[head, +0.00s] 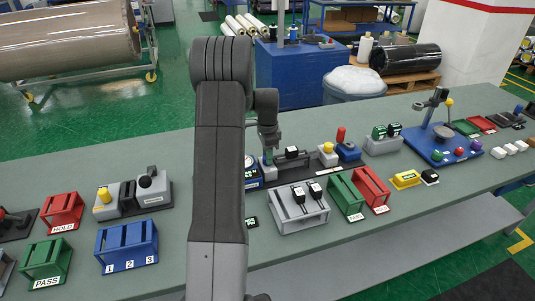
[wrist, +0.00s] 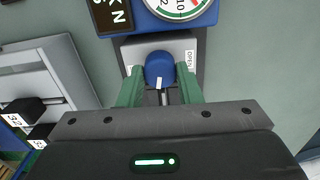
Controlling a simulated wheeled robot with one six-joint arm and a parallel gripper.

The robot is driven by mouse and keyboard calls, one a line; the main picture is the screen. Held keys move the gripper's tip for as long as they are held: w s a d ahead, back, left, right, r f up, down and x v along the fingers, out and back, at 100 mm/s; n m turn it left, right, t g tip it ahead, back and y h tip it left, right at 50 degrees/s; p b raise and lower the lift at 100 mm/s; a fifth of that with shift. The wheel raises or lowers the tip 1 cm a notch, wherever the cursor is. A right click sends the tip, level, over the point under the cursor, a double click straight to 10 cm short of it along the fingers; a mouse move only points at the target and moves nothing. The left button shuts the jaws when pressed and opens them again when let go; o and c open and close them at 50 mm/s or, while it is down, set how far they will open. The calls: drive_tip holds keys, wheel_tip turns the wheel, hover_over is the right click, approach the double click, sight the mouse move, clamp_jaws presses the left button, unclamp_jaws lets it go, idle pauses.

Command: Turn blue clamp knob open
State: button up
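The blue clamp knob (wrist: 159,68) shows in the wrist view on a light grey plate (wrist: 131,52). Its white pointer line faces down in the picture. An OPEN label (wrist: 190,60) is on the plate to the right of the knob. My gripper (wrist: 160,74) has its two green fingers on either side of the knob, apart, with a narrow gap seeming to show on each side. In the head view my gripper (head: 268,150) is low over the bench, behind my arm. I cannot make out the knob there.
A round gauge (wrist: 180,6) and a dark label plate (wrist: 112,14) lie just beyond the knob. A grey rack (head: 299,214) with black blocks stands close by, also in the wrist view (wrist: 58,70). Green (head: 346,196) and red (head: 371,188) racks stand right of it.

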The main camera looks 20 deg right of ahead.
drive_tip(key=c, duration=0.4)
drive_tip(key=n+b, duration=0.1)
drive_tip(key=n, duration=0.3)
drive_tip(key=shift+n+b, duration=0.3)
drive_tip(key=n+b, duration=0.1)
drive_tip(key=n, duration=0.9)
drive_tip(key=shift+n+b, duration=0.35)
drive_tip(key=shift+n, duration=0.05)
drive_tip(key=shift+r+n, duration=0.1)
drive_tip(key=shift+n, duration=2.4)
